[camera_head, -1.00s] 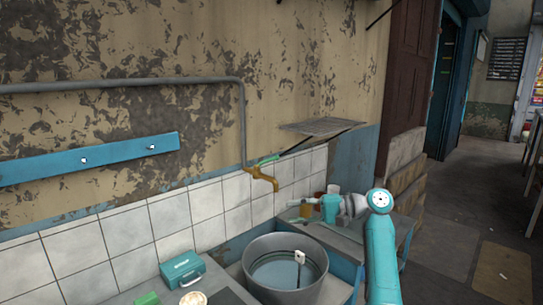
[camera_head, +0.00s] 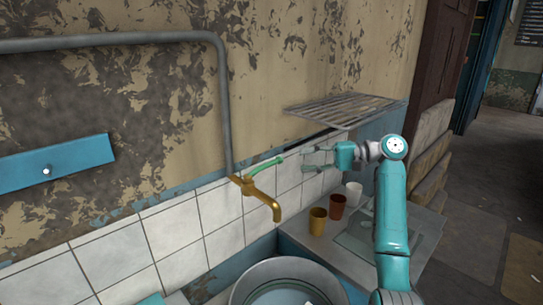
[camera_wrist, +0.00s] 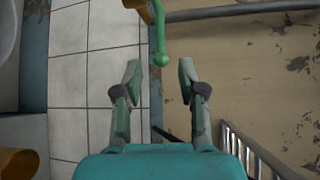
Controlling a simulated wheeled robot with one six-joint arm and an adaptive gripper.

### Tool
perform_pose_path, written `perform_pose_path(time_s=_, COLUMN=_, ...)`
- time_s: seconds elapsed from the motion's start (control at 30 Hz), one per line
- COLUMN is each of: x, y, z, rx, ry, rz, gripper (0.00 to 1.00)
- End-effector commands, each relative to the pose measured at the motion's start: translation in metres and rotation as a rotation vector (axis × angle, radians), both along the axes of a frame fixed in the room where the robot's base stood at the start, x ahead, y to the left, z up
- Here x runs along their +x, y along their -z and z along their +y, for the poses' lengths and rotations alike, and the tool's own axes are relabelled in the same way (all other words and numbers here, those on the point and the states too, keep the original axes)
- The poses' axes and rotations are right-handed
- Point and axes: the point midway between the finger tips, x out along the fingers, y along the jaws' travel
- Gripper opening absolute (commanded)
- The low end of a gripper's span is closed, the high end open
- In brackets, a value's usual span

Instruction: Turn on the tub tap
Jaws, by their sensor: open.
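The brass tub tap (camera_head: 262,198) is fixed to the wall at the end of a grey pipe, its spout pointing down towards the metal tub (camera_head: 285,275). Its green lever handle (camera_head: 263,166) sticks out to the right from the tap's top. My gripper (camera_head: 304,158) is open, a little right of the lever's end. In the wrist view the lever (camera_wrist: 160,40) comes from the top, its round tip in front of the gap between my open fingers (camera_wrist: 159,72). I cannot see contact with the lever.
A wire rack (camera_head: 345,110) juts from the wall above and behind my gripper. An orange cup (camera_head: 318,221), a brown cup (camera_head: 337,206) and a white cup (camera_head: 354,194) stand on the counter below my arm. The tiled wall is close behind the tap.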

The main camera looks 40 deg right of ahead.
Motion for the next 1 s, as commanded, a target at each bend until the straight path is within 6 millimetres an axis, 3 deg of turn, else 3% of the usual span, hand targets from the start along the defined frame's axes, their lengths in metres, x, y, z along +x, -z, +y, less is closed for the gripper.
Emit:
perform_pose_path(time_s=0.6, x=0.06, y=0.013, z=0.066, rx=0.001, ry=-0.003, rz=0.0, gripper=0.4)
perform_pose_path(time_s=1.0, x=0.072, y=0.015, z=0.079, rx=-0.001, ry=0.0, rz=-0.001, gripper=0.4)
